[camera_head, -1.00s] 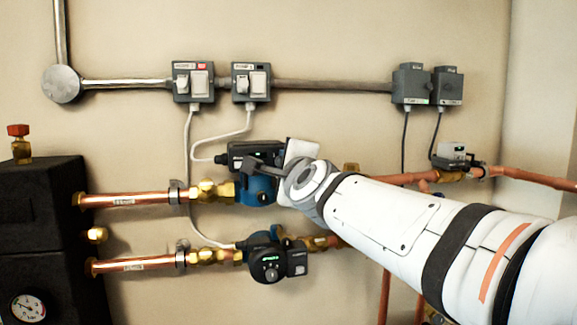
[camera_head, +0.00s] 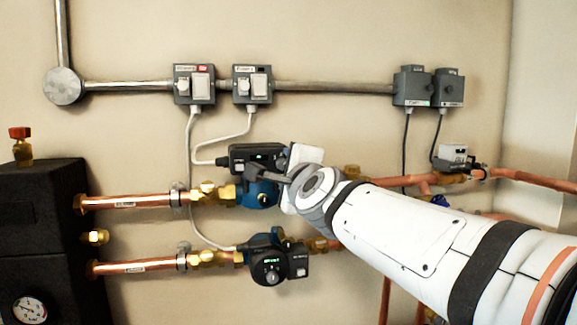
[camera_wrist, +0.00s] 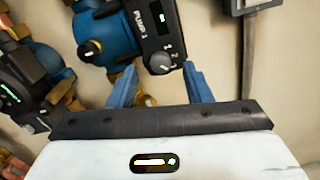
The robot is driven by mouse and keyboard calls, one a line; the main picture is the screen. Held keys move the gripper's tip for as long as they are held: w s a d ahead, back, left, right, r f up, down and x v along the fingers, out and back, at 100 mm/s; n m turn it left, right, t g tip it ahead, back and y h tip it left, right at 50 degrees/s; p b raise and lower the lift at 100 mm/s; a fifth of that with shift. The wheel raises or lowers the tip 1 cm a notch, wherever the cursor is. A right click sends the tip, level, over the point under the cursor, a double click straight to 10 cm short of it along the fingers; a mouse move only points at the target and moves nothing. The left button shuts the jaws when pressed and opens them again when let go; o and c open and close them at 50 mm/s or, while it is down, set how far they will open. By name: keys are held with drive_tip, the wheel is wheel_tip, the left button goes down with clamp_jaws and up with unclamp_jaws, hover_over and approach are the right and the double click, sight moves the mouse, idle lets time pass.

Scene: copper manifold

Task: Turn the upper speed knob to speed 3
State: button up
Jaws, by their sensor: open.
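In the wrist view the box (camera_wrist: 152,20) reads PUMP 1. Its small grey speed knob (camera_wrist: 160,63) sits at the near end beside small printed numerals; I cannot tell the setting for certain. My gripper (camera_wrist: 160,78) is open, its blue fingers on either side of the knob's near edge; contact cannot be told. In the head view my gripper (camera_head: 252,172) is in front of the upper pump, and the knob is not clearly visible.
A lower pump (camera_head: 270,265) with a round dial sits just below. Copper pipes (camera_head: 125,202) run to a black unit (camera_head: 40,230) at left. Two switch boxes (camera_head: 195,84) (camera_head: 252,84) hang above, with cables (camera_head: 190,150) dropping down.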

drive_tip(key=p+v, duration=0.1)
drive_tip(key=v, duration=0.5)
drive_tip(key=shift+w, duration=0.1)
